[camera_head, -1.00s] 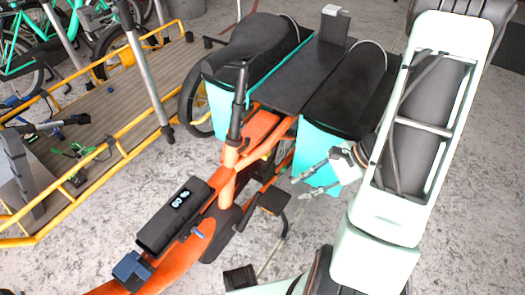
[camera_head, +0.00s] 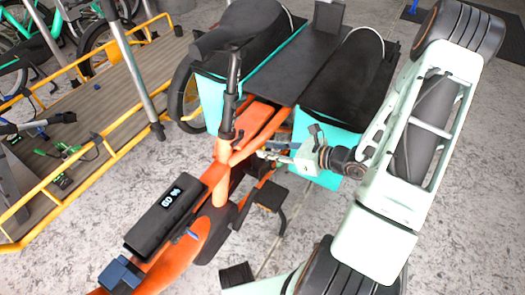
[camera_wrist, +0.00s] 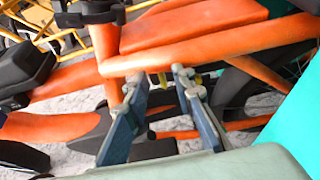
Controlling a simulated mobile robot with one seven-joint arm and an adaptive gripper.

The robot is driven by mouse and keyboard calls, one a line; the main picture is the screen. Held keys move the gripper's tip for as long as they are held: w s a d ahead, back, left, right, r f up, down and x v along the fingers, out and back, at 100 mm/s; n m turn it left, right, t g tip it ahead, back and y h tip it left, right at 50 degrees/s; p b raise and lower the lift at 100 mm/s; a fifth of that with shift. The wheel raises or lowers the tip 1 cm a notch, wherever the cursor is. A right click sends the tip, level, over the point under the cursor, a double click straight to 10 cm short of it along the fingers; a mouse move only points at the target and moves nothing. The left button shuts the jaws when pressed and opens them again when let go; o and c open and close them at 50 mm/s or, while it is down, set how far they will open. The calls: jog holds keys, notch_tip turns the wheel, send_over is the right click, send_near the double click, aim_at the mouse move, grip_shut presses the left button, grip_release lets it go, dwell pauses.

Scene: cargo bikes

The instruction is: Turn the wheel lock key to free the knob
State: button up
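The orange cargo bike (camera_head: 222,180) stands in the middle of the head view, its dark battery box with a lit display (camera_head: 165,217) on the lower tube. My gripper (camera_head: 268,150) reaches from the right to the rear of the orange frame, beside the turquoise pannier (camera_head: 322,138). In the wrist view my gripper (camera_wrist: 160,82) has two blue-grey fingers apart, with their tips just below an orange frame tube (camera_wrist: 205,50). A small yellow piece (camera_wrist: 156,80) shows between the tips. I cannot tell whether it is the key, or whether the fingers touch anything. No lock knob can be made out.
A yellow-railed wooden cargo deck (camera_head: 90,130) stands at the left. Black rear bags and a dark rack (camera_head: 300,65) sit above the frame. A pedal (camera_head: 268,195) is below my gripper.

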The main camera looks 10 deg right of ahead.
aim_at(256, 149)
jog(key=shift+x, duration=1.35)
jog(key=shift+c, duration=0.6)
grip_shut()
